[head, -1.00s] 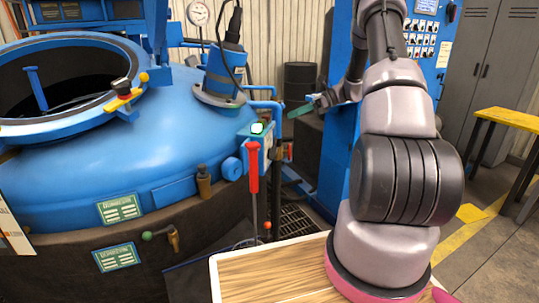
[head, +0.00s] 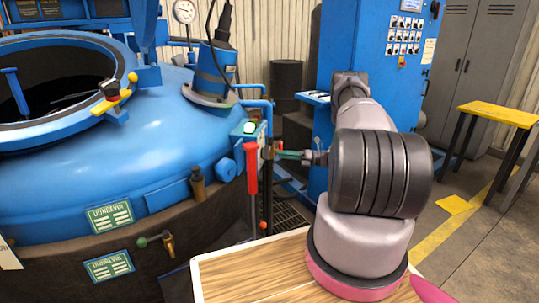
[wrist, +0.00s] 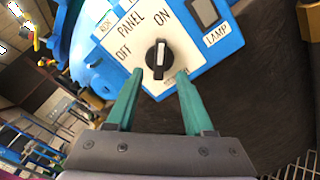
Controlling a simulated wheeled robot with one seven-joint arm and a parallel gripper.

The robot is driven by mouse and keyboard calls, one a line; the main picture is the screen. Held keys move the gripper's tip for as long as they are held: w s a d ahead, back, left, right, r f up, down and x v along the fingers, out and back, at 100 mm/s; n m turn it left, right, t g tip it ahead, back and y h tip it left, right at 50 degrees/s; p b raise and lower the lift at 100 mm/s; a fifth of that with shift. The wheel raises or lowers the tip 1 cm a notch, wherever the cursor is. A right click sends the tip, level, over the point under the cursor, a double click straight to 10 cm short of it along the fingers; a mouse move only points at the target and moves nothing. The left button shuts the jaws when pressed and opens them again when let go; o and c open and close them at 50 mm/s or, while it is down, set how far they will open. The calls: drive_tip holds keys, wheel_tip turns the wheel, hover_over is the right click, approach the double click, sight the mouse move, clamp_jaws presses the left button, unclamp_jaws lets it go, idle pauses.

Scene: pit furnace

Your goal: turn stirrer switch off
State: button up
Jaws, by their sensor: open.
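A black rotary switch knob (wrist: 158,60) with a white pointer line sits on a white panel face (wrist: 190,58) between the labels OFF, on its left, and ON, at its upper right. The line runs nearly vertical in the wrist view. A label below the knob is too small and partly hidden to read. My gripper (wrist: 160,74) is open, its teal fingertips on either side of the knob's lower part; I cannot tell whether they touch it.
A red-handled lever (head: 251,170) stands just in front of the box. The large blue furnace vessel (head: 120,130) fills the left, and a tall blue cabinet (head: 345,50) stands behind my arm. A yellow-topped bench (head: 500,114) is at the right.

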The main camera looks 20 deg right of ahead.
sight(266, 153)
drive_tip(key=x, duration=0.6)
drive_tip(key=shift+a, duration=0.15)
drive_tip(key=shift+c, duration=0.3)
clamp_jaws()
